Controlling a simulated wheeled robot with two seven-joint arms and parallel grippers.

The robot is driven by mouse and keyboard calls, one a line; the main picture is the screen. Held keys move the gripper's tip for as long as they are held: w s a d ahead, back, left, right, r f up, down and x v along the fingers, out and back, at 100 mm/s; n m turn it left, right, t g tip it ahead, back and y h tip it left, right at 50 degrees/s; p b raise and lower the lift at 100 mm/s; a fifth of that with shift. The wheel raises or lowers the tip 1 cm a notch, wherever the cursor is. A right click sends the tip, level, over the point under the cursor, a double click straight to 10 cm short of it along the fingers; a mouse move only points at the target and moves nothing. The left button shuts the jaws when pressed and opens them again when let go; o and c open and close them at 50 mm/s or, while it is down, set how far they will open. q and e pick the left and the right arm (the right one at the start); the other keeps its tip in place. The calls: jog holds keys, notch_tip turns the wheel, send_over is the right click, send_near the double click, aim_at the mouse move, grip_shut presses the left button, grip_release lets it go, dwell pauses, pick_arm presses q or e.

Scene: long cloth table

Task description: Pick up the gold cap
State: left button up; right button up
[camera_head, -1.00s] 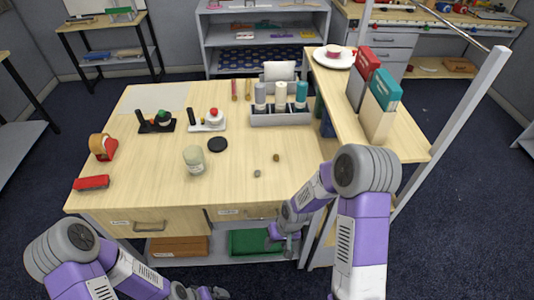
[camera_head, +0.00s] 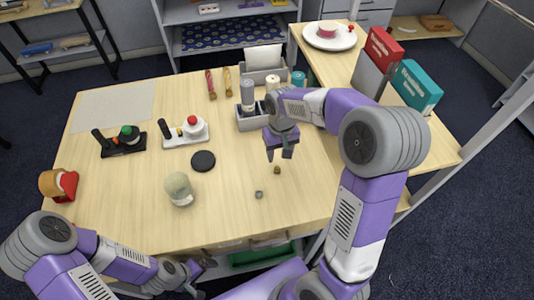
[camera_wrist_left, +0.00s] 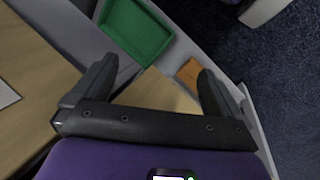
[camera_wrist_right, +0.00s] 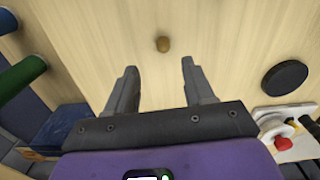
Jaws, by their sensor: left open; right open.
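The gold cap (camera_head: 277,170) is a tiny brownish-gold piece on the bare wood of the table. In the right wrist view the cap (camera_wrist_right: 163,44) lies just beyond the fingertips, roughly centred between them. My right gripper (camera_head: 278,155) is open and empty, pointing down above the table close to the cap. It also shows in the right wrist view (camera_wrist_right: 158,66). My left gripper (camera_head: 203,278) is open and empty, low in front of the table's front edge. In the left wrist view (camera_wrist_left: 157,67) nothing is between its fingers.
A small grey piece (camera_head: 259,195) lies nearer the front edge than the cap. A jar (camera_head: 178,189) and black disc (camera_head: 203,161) stand left. A raised shelf with a red box (camera_head: 381,52) is at right.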

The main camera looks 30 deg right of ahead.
aim_at(277, 168)
jog(key=shift+f, duration=0.35)
jog(key=shift+s+f+b, duration=0.45)
jog(key=shift+f, duration=0.4)
jog(key=f, duration=0.2)
jog(key=f+b, duration=0.1)
jog(key=shift+w+a+f, duration=0.25)
jog(key=shift+a+f, duration=0.05)
jog(key=shift+f, duration=0.55)
grip_shut()
